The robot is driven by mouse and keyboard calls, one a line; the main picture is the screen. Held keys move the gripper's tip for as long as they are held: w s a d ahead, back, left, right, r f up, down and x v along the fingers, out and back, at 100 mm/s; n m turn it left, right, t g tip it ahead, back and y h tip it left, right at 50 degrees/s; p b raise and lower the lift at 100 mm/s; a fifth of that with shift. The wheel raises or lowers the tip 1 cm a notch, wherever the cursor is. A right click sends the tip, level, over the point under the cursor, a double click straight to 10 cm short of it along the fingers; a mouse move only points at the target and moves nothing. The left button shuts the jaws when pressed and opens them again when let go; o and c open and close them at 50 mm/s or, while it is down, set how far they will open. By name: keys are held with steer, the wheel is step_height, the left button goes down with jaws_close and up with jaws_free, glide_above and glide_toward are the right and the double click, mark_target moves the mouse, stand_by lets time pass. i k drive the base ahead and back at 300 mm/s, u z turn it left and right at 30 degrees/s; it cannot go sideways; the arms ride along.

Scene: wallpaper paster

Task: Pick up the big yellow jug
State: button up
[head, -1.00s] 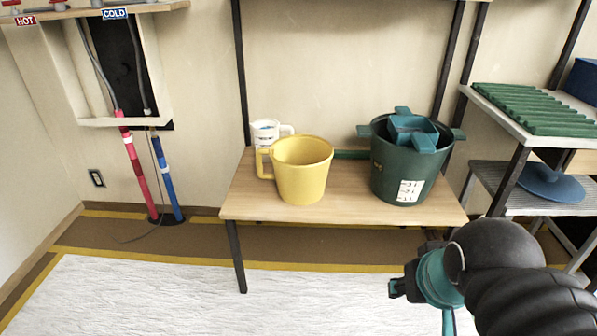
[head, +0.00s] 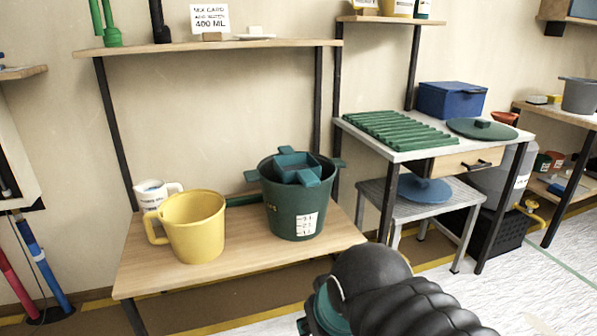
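The big yellow jug (head: 196,232) stands upright near the front left of a wooden shelf table (head: 160,275). Its handle points left. A smaller white jug (head: 150,197) stands behind it, partly hidden. A dark green bucket (head: 297,208) with a teal tray-like piece (head: 299,167) in its top stands to the right, apart from the yellow jug. My gripper is at the bottom of the head view, right of the jug and nearer to me. Only a teal part of it shows; its fingers are hidden behind my dark arm or cut off by the frame edge.
An upper shelf (head: 210,46) hangs over the table. At right stands a grey table (head: 380,148) with a green ribbed mat (head: 400,130) and a blue box (head: 451,99). A lower stool (head: 440,207) holds a blue lid (head: 424,188). Red and blue pipes (head: 43,265) stand at left.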

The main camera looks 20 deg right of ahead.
mark_target(188, 229)
steer(key=k, duration=0.45)
steer(key=u, duration=0.65)
steer(key=i, duration=1.1)
steer(key=z, duration=0.05)
